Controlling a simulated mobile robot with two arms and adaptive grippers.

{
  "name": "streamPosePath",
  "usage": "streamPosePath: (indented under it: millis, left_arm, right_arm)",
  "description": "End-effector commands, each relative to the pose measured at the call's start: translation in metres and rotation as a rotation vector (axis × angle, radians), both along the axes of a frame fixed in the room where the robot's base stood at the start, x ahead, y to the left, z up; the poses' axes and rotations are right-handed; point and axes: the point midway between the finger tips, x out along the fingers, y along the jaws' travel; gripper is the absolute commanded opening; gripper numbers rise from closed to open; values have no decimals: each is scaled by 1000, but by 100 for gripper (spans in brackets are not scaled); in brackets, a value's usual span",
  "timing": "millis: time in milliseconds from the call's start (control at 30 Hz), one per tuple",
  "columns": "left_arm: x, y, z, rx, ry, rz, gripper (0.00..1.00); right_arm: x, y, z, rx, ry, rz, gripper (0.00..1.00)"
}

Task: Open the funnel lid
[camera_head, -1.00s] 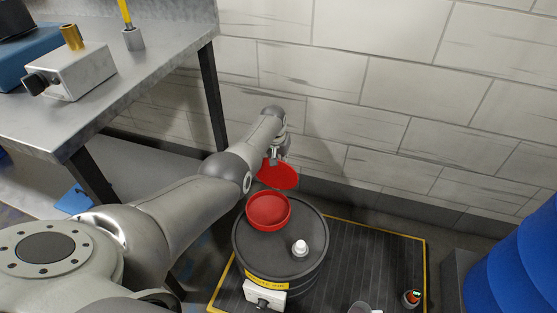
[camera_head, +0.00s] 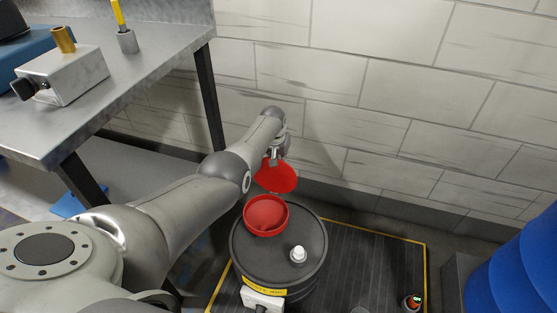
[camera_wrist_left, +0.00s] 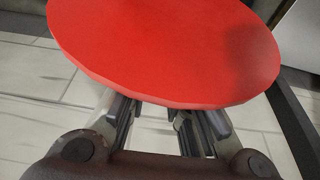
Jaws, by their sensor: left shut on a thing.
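The red funnel (camera_head: 266,217) sits on top of the black drum (camera_head: 312,232), with its round mouth exposed. The red funnel lid (camera_head: 277,177) stands raised and tilted behind the funnel's mouth, on the wall side. My left gripper (camera_head: 279,152) is at the lid's upper edge, behind the drum. In the left wrist view the lid (camera_wrist_left: 165,45) fills the top, and my left gripper (camera_wrist_left: 158,110) has its fingers at the lid's edge. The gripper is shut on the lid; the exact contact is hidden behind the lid. My right gripper is not in view.
The drum has a white cap (camera_head: 298,254) and stands on a dark mat (camera_head: 375,262) with a yellow border. A tiled wall (camera_head: 400,85) is close behind. A metal table (camera_head: 150,75) is at left, blue drums (camera_head: 515,265) at right.

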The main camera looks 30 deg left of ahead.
Motion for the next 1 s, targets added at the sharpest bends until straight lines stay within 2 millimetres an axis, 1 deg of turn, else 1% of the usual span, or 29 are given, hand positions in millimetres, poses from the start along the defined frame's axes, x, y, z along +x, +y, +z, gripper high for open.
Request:
streamPosePath:
  millis: [33,200,433,633,833,1000]
  left_arm:
    - [-5,-2,-8,-2,11,-1,20]
    - [-4,-2,-6,-2,10,-1,42]
    - [-3,-1,-4,-1,7,-1,42]
    - [-2,-1,-1,-2,7,0,42]
    - [-4,-1,9,-1,5,0,42]
    - [-7,-2,22,-1,4,-1,42]
  right_arm:
    - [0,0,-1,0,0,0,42]
    - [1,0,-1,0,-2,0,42]
    - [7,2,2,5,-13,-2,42]
    - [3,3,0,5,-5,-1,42]
    - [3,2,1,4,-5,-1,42]
    - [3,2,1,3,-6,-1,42]
